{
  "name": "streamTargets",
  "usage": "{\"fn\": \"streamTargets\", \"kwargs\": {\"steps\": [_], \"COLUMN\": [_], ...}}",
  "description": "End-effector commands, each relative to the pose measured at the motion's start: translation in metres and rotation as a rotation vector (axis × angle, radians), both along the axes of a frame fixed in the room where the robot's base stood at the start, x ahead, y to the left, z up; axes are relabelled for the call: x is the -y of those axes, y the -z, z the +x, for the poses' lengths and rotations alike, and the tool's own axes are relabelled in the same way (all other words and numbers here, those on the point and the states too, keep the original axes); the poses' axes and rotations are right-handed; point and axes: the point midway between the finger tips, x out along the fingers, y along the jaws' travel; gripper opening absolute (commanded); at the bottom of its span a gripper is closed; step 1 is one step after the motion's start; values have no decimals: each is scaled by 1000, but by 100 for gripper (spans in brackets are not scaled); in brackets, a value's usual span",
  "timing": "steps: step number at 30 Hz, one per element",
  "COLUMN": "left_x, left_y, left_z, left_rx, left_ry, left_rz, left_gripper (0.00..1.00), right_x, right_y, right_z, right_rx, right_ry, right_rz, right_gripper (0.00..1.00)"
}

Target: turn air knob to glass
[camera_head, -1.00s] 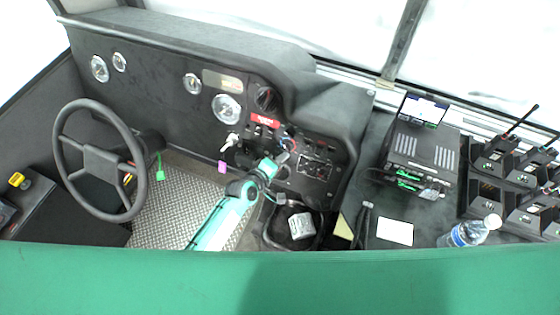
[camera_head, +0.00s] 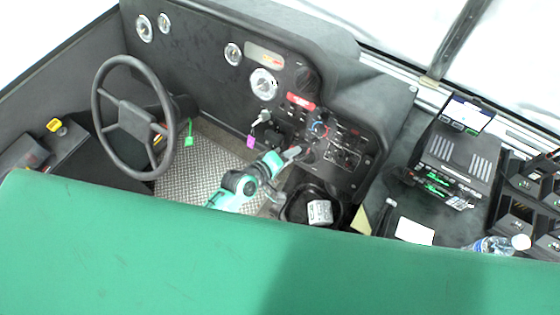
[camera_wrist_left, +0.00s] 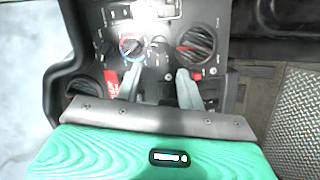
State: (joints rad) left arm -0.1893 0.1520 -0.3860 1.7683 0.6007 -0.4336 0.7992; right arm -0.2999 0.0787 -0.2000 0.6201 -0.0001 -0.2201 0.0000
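The dashboard panel holds several round knobs. A knob with a red and blue ring (camera_head: 319,129) shows in the head view and in the left wrist view (camera_wrist_left: 132,46). A second dark knob (camera_wrist_left: 197,42) with a red mark sits to its right in the wrist view. A third dark knob (camera_wrist_left: 88,84) is at lower left there, partly hidden. I cannot read which one is the air knob. My left gripper (camera_head: 294,153) is at the panel, below the red and blue knob. In the wrist view its fingers (camera_wrist_left: 160,86) are apart, with nothing between them. My right gripper is not in view.
The steering wheel (camera_head: 133,118) stands at left, and a key with a purple tag (camera_head: 251,141) hangs left of the gripper. A radio unit (camera_head: 458,158), bottle (camera_head: 495,245) and chargers are at right. A green seat back (camera_head: 150,255) fills the front.

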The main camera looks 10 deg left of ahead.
Motion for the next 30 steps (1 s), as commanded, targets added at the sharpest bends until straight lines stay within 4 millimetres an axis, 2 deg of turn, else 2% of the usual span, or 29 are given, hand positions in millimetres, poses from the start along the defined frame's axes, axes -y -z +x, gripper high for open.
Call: {"fn": "streamTargets", "kwargs": {"steps": [3, 9, 28, 30], "left_x": [-11, -21, -22, -24], "left_y": [-6, -14, -16, -11], "left_z": [-15, -28, -30, -30], "left_rx": [0, 0, 0, -3], "left_ry": [0, 0, 0, 0], "left_rz": [1, 1, 1, 10], "left_gripper": [39, 39, 39, 39], "right_x": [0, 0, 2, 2], "right_y": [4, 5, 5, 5], "right_z": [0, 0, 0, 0], "right_rx": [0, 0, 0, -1], "right_ry": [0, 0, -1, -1], "right_rz": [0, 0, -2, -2], "right_gripper": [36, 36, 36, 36]}}
